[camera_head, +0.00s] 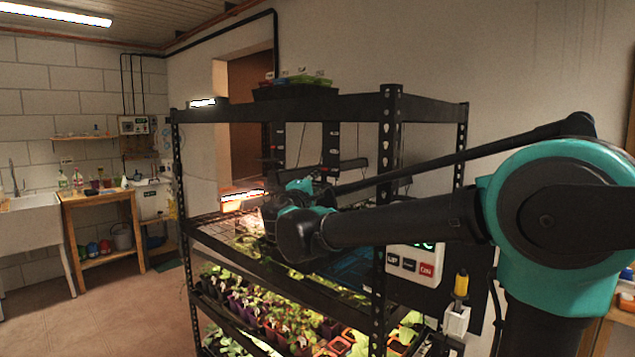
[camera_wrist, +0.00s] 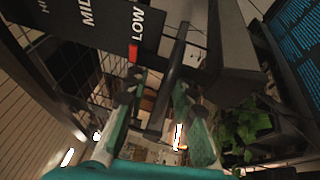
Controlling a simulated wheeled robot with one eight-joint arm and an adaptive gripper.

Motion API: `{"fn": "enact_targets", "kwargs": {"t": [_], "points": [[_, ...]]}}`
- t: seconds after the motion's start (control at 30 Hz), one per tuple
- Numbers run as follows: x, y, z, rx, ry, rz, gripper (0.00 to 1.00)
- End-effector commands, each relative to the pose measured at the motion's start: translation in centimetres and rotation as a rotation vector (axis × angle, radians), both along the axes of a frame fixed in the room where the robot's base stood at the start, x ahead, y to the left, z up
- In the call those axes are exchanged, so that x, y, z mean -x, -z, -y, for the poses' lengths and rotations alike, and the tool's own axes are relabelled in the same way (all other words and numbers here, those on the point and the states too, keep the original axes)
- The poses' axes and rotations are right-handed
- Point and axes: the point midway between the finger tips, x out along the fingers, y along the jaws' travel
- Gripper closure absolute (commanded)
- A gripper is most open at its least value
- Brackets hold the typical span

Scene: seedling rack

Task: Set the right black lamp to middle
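The right black lamp's upright scale plate (camera_head: 331,145) stands behind the rack's front post in the head view. In the wrist view the black scale plate (camera_wrist: 75,22) reads MID and LOW, with a partly cut-off label at the left. A red marker (camera_wrist: 133,53) sits beside LOW. A dark lamp body (camera_wrist: 235,50) lies to the right. My gripper (camera_wrist: 158,92) has its teal fingers apart, with a dark bar (camera_wrist: 177,60) running between them; contact is not clear. In the head view my gripper (camera_head: 318,185) is near the lower end of the right scale plate, partly hidden by my arm.
The black rack (camera_head: 300,107) has posts close around my arm. A second scale plate (camera_head: 278,145) and a lit lamp (camera_head: 242,195) are to the left. Seedlings (camera_head: 265,310) fill the lower shelf. A white control box (camera_head: 415,263) hangs by the front post. The left floor is clear.

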Motion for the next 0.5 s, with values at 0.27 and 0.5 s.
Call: {"fn": "enact_targets", "kwargs": {"t": [0.27, 0.5], "points": [[-0.35, -0.05, 0.07, 0.000, -0.001, 0.000, 0.75], [-0.33, -0.04, 0.08, 0.000, -0.001, 0.000, 0.96]]}}
